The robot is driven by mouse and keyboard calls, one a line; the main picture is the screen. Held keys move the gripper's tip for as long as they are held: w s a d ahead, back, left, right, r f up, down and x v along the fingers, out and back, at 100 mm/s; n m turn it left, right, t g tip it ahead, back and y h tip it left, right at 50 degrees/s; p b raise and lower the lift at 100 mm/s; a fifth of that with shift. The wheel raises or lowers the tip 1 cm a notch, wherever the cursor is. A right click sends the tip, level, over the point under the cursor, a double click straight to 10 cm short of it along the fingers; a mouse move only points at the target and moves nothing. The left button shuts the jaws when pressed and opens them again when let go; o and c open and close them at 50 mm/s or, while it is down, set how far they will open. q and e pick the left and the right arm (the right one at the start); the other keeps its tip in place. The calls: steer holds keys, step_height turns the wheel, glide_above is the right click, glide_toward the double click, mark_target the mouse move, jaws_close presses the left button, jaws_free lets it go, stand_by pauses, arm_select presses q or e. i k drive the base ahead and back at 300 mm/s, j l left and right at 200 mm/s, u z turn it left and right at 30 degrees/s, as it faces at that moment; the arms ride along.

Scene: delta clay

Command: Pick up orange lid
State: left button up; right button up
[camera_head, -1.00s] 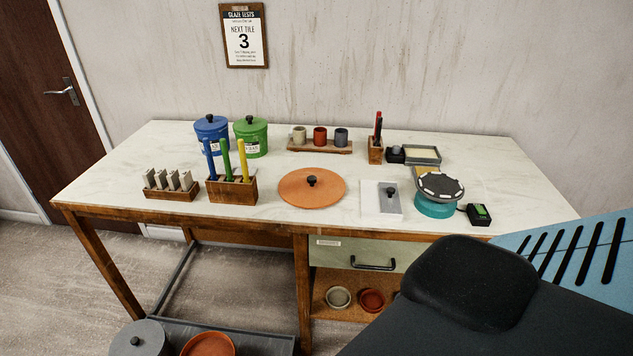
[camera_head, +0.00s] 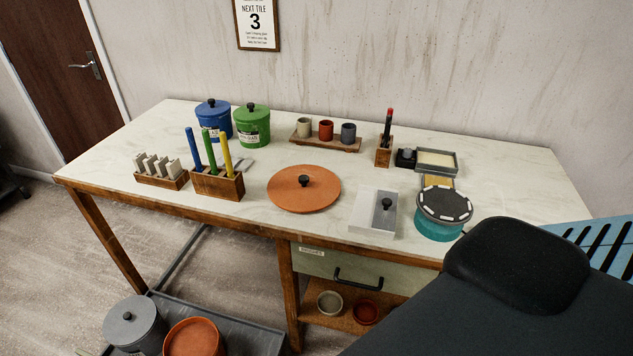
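The orange lid (camera_head: 290,196) is a flat round disc with a black knob (camera_head: 305,181) at its middle. It lies on the pale worktop, near the front edge and around the middle of the table. Neither of my grippers shows.
A wooden holder (camera_head: 218,184) with upright coloured sticks stands left of the lid. A white box (camera_head: 366,214) and a teal turntable (camera_head: 438,229) stand to its right. Blue (camera_head: 213,118) and green (camera_head: 252,127) canisters and a cup rack (camera_head: 325,143) stand behind. A grey tray (camera_head: 265,339) lies below.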

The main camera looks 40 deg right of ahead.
mark_target(303, 188)
steer(key=l, duration=0.75)
steer(key=k+l, duration=0.1)
steer(key=l, duration=0.7)
